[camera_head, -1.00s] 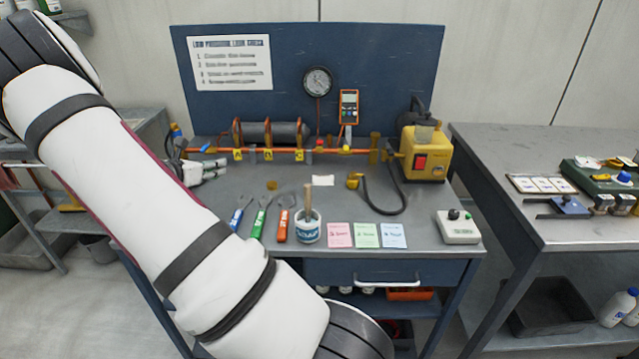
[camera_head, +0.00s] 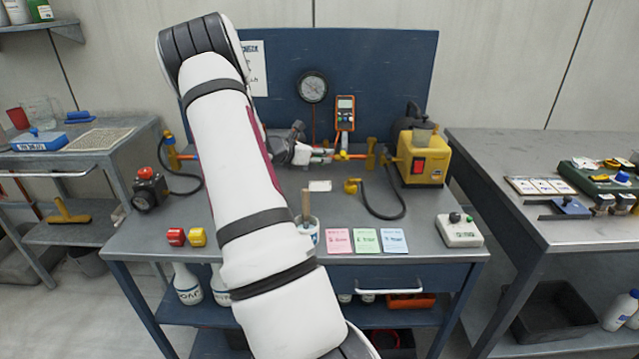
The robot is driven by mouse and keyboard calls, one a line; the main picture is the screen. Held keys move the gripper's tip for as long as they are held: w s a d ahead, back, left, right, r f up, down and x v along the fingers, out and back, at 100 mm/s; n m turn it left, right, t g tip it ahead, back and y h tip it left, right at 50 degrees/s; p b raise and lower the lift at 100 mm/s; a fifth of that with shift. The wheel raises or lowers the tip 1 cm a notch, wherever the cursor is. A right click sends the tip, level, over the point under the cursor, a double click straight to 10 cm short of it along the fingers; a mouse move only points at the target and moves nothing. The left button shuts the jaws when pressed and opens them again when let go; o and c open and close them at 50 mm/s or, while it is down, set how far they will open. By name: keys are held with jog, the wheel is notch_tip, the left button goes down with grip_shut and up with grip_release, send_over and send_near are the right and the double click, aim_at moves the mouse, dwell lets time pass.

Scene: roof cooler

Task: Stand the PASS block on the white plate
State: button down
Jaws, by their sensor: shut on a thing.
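My gripper (camera_head: 322,156) is at the middle of the bench, in front of the orange pipe and a little behind the white plate (camera_head: 320,186). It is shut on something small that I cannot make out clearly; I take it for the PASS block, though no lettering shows. The white plate is a small pale rectangle lying flat on the bench, with nothing on it. A red block (camera_head: 176,237) and a yellow block (camera_head: 198,237) stand at the bench's front left.
A cup with a wooden handle (camera_head: 306,210) stands in front of the plate, partly behind my arm. A yellow fitting with a black hose (camera_head: 380,204) lies to the right. Pink, green and blue cards (camera_head: 366,240) lie at the front. A yellow pump (camera_head: 424,160) stands back right.

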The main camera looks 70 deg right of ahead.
aim_at(320, 186)
jog(key=shift+f+b, duration=0.3)
jog(key=shift+f, duration=3.65)
jog(key=shift+f, duration=0.2)
jog(key=c, duration=1.3)
grip_release()
jog(key=shift+r, duration=0.1)
jog(key=shift+w+r, duration=0.1)
jog(key=shift+r, duration=0.05)
jog(key=v, duration=1.2)
jog(key=shift+p, duration=0.35)
